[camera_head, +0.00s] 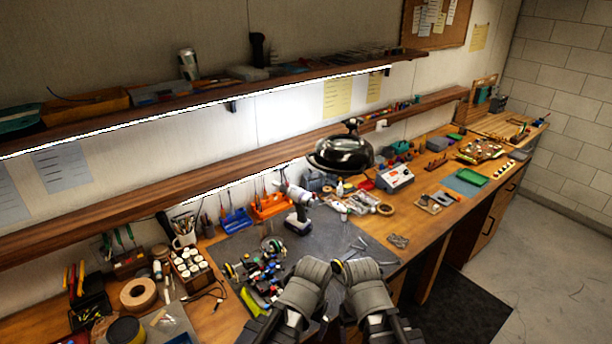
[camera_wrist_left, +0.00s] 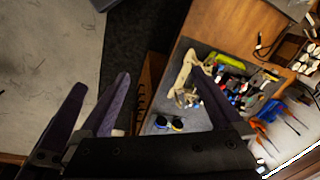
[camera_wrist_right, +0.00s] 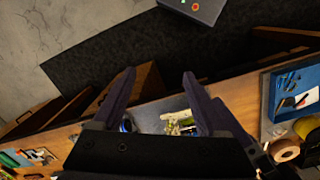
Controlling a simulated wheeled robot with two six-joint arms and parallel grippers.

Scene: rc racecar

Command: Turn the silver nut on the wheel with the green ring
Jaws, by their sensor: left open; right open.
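The racecar (camera_head: 262,272), a cluttered chassis of small coloured parts, sits on the grey work mat (camera_head: 345,240) in the head view. It also shows in the left wrist view (camera_wrist_left: 232,88). A small wheel with a yellowish ring (camera_head: 229,271) is at its left. In the left wrist view a wheel with a yellow ring (camera_wrist_left: 177,124) is near the mat's edge. My left gripper (camera_wrist_left: 158,80) and right gripper (camera_wrist_right: 157,78) are open and empty, apart from the car. My forearms hide part of the bench front.
A cordless drill (camera_head: 298,210) stands behind the car. Blue (camera_head: 236,220) and orange (camera_head: 270,205) tool bins line the back. A round black lamp head (camera_head: 342,152) hangs over the bench. Tape (camera_head: 138,293) and jars (camera_head: 190,265) are at left.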

